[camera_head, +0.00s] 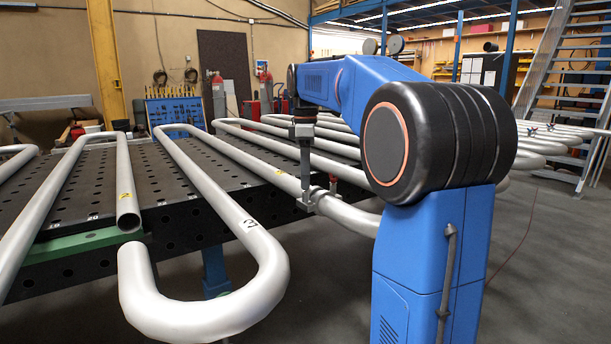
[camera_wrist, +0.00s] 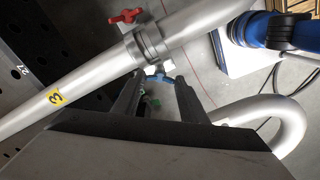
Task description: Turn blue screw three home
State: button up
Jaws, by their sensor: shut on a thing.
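In the wrist view the blue screw (camera_wrist: 159,79) sits at the lower side of a grey clamp collar (camera_wrist: 148,44) around a pipe (camera_wrist: 85,90). The pipe carries a yellow tag marked 3 (camera_wrist: 56,97). My gripper (camera_wrist: 160,84) is shut on the blue screw, a finger on each side, so the fingers hide part of it. A red screw (camera_wrist: 126,16) stands on the opposite side of the pipe. In the head view my gripper (camera_head: 305,202) reaches down beside the clamp on the pipe; the blue screw cannot be made out there.
Several bent grey pipes (camera_head: 268,285) lie across the dark perforated table (camera_head: 185,190), and their bends overhang its front edge. A green beam (camera_head: 75,247) lies under the pipe ends at left. Open floor (camera_head: 545,240) is at right.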

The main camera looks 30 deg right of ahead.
jog(key=shift+o, duration=0.2)
jog(key=m, duration=0.7)
jog(key=shift+r, duration=0.1)
jog(key=m, duration=0.7)
jog(key=shift+m, duration=0.3)
jog(key=m, duration=1.2)
jog(key=shift+m, duration=0.3)
jog(key=shift+c, duration=0.2)
jog(key=o, duration=1.1)
jog(key=shift+r, duration=0.1)
